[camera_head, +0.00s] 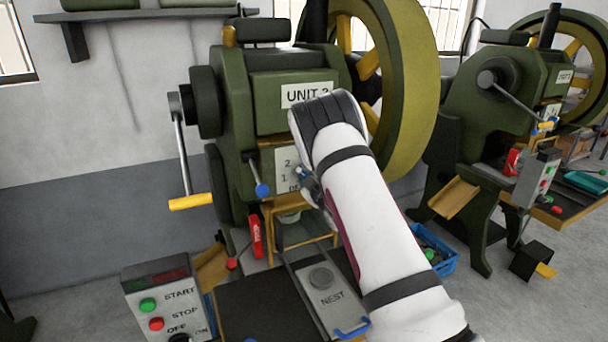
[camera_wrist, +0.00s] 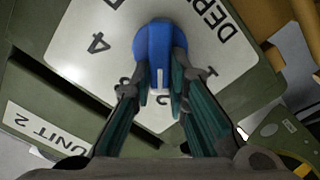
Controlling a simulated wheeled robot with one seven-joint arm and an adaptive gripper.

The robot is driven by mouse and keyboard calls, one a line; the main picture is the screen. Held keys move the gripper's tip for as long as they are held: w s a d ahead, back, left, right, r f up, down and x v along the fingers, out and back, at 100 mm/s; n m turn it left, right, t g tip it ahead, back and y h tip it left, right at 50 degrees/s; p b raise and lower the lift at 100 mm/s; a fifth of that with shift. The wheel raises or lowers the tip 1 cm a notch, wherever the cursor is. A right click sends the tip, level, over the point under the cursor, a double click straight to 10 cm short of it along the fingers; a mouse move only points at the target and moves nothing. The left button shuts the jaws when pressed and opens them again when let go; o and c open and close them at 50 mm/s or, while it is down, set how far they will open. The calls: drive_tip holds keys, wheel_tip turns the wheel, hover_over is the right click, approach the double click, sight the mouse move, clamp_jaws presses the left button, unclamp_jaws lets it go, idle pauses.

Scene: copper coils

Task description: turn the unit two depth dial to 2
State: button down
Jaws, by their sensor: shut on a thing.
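The blue unit two depth dial (camera_wrist: 153,45) sits on a white plate (camera_wrist: 85,35) with the numbers 1 to 4 and DEPTH lettering in the wrist view. The dial's white pointer line points down in that picture, roughly toward the 2, which is partly covered by a finger. My gripper (camera_wrist: 160,85) is shut on the dial, with a finger on each side. In the head view the plate (camera_head: 286,160) shows 2 and 1, and my white forearm hides the dial and most of my gripper. The UNIT 2 label shows in the wrist view (camera_wrist: 45,132).
The green press (camera_head: 275,105) has a crank with a yellow handle (camera_head: 190,201) and a blue-knobbed lever (camera_head: 262,190) left of the plate. A control box (camera_head: 165,305) stands at front left. A second press (camera_head: 505,95) and a blue crate (camera_head: 448,263) are at right.

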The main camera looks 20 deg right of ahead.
drive_tip(key=shift+a+n, duration=0.1)
drive_tip(key=shift+n, duration=0.5)
drive_tip(key=c, duration=1.6)
unclamp_jaws()
drive_tip(key=shift+o, duration=0.2)
drive_tip(key=shift+s, duration=0.1)
drive_tip(key=s, duration=1.1)
drive_tip(key=shift+s, duration=0.4)
